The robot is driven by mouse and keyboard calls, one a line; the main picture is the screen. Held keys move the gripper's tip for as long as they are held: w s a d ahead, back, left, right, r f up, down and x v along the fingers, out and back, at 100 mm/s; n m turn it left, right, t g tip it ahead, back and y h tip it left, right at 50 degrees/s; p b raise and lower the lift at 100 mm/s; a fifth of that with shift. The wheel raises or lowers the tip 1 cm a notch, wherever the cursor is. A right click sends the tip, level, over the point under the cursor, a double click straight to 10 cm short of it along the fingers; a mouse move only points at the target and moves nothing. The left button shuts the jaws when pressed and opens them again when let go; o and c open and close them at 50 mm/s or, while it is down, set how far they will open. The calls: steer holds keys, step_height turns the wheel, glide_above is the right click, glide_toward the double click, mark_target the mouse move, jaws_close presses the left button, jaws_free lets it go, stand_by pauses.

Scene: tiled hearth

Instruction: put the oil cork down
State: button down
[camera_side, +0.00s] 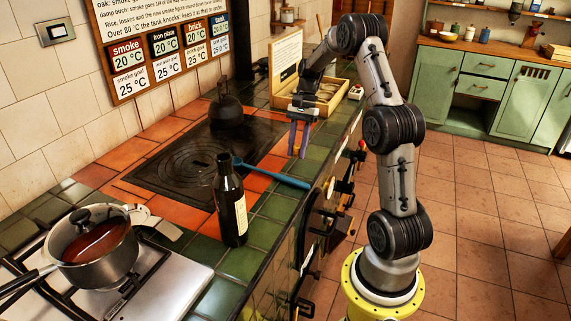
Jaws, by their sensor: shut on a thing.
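My gripper (299,152) points down over the green tiles near the front edge of the hearth, beyond the dark bottle. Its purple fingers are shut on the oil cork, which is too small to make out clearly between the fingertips. The dark bottle (231,208) with a pale label stands upright on the tiles, nearer the camera, apart from my gripper. I cannot tell from here how high the fingertips are above the tiles.
A blue-handled tool (273,174) lies from the black iron plate (175,172) across the tiles. A dark kettle (226,109) stands at the back. A wooden tray (326,101) lies behind my gripper. A lidded pot (97,246) sits on the hob at the left.

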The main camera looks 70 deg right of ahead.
steer(key=w+d+f, duration=0.2)
steer(key=w, duration=0.1)
glide_above(285, 171)
steer(key=f, duration=0.5)
steer(key=shift+s+a, duration=0.15)
steer(key=shift+a, duration=0.1)
steer(key=shift+d+f, duration=0.1)
steer(key=shift+f, duration=1.7)
steer(key=shift+f, duration=0.15)
steer(key=c, duration=0.6)
jaws_free()
